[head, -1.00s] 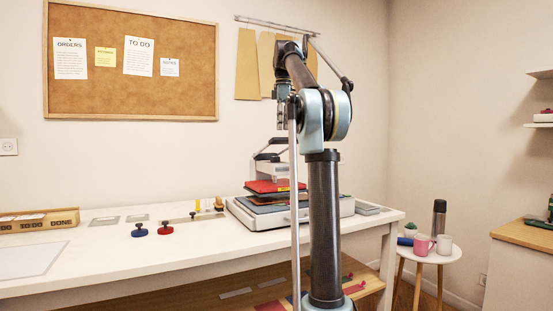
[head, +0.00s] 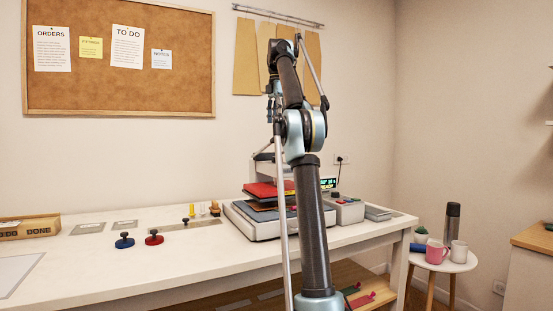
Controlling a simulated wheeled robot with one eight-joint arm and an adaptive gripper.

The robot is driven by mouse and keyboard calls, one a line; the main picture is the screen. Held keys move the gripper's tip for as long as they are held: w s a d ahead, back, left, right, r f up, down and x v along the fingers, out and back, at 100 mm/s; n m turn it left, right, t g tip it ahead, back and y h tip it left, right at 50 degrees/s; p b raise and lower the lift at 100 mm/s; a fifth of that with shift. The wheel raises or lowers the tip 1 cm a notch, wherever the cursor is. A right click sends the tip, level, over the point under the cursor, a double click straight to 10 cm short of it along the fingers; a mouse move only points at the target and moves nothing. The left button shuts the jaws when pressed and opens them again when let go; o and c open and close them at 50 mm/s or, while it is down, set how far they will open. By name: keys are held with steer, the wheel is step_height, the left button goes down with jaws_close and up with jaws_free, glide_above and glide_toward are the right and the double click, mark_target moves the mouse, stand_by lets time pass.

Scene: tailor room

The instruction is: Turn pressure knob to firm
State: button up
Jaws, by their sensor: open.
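A heat press (head: 262,219) stands on the white table, with red and dark layers on its bed. My arm hides part of it. A grey control box (head: 347,212) stands to its right, with a lit display (head: 328,183) and small coloured controls on or near it. I cannot make out which part is the pressure knob or how it is set. My gripper (head: 270,118) hangs high above the press, in front of the wall, pointing down. It is small in view, open, and apart from the press and the control box.
A blue round piece (head: 124,241) and a red round piece (head: 154,238), both with dark knobs, lie on the table (head: 90,262) left of the press. A round stool (head: 441,263) with mugs and a flask stands to the right. The table's front left is mostly clear.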

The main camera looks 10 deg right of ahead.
mark_target(277, 159)
step_height(277, 159, down, 16)
steer(key=shift+s+f, duration=0.1)
steer(key=shift+s, duration=0.05)
stand_by(0.8)
steer(key=c, duration=1.1)
